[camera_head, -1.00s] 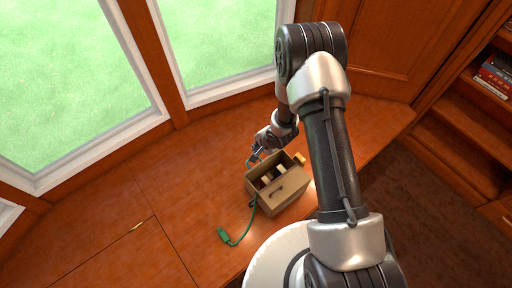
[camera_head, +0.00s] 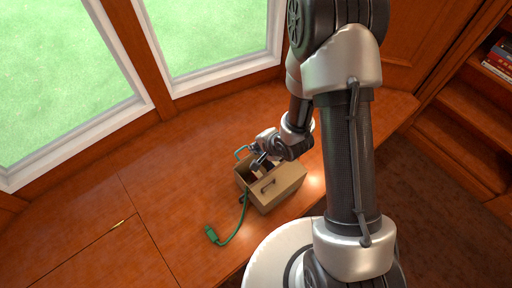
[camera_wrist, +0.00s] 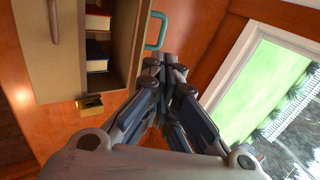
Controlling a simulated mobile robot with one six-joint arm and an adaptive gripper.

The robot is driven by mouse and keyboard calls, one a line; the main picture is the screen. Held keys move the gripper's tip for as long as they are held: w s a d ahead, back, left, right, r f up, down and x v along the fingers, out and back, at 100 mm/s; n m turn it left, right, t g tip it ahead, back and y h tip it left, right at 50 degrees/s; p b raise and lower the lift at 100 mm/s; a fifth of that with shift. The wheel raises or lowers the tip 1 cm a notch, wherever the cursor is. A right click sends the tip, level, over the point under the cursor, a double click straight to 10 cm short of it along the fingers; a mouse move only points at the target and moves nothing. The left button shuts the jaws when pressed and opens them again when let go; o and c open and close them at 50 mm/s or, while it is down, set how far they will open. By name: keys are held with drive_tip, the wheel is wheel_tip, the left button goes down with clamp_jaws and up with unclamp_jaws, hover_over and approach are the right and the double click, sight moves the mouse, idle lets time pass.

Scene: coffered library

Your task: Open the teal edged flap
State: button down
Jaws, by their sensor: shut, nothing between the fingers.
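A tan box (camera_head: 280,187) stands on the wooden desk with its top open and books (camera_wrist: 97,45) inside. A teal edge (camera_head: 241,152) shows as a thin rounded loop at the box's far left side. In the wrist view the teal edge (camera_wrist: 163,30) stands out beside the box rim; I cannot tell the flap's exact angle. My gripper (camera_head: 257,165) is shut and empty over the box's far left part, close to the teal edge. In the wrist view my fingertips (camera_wrist: 165,65) are just below the teal edge; contact is unclear.
A green cable with a plug (camera_head: 212,235) lies on the desk left of the box. The box has a dark handle (camera_head: 268,187) and a brass catch (camera_wrist: 90,101). Windows (camera_head: 205,45) stand behind the desk. The desk's left part (camera_head: 100,205) is clear.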

sight(244, 148)
drive_tip(key=b+x, duration=0.4)
drive_tip(key=x, duration=0.8)
drive_tip(key=shift+f, duration=0.2)
drive_tip(key=shift+a+r, duration=0.1)
drive_tip(key=shift+r+p, duration=0.1)
drive_tip(key=shift+p, duration=0.4)
drive_tip(key=shift+w+a+g+h+p, duration=0.1)
drive_tip(key=shift+w+g+h+p, duration=0.1)
drive_tip(key=shift+g+h+p, duration=0.15)
